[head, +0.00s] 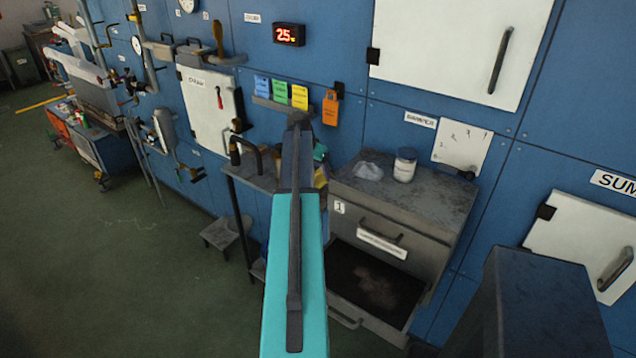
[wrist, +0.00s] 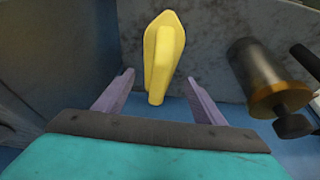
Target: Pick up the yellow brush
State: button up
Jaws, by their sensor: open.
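The yellow brush (wrist: 163,50) is in the upper middle of the wrist view, with its narrow end pointing down between my fingers. My gripper (wrist: 160,86) is open, one finger on each side of that narrow end, with visible gaps on both sides. I cannot tell from this view how deep the brush sits between the fingers. In the head view a small yellow patch (head: 320,178) shows just right of my arm and may be the brush.
A dark cylinder with a brass-coloured collar (wrist: 272,92) lies close on the right in the wrist view. In the head view a grey drawer cabinet (head: 450,205) with an open lower drawer stands right of my arm, bearing a white jar (head: 405,165). Open floor lies at left.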

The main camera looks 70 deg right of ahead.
aim_at(320, 180)
jog(key=shift+f, duration=0.1)
jog(key=shift+p+x, duration=1)
jog(key=shift+x, duration=0.2)
jog(key=shift+p+x, duration=0.35)
jog(key=shift+x, duration=0.95)
jog(key=shift+a, duration=0.2)
jog(key=shift+c, duration=0.3)
jog(key=c, duration=1.2)
jog(key=shift+r+b, duration=1.65)
jog(key=shift+r, duration=3.35)
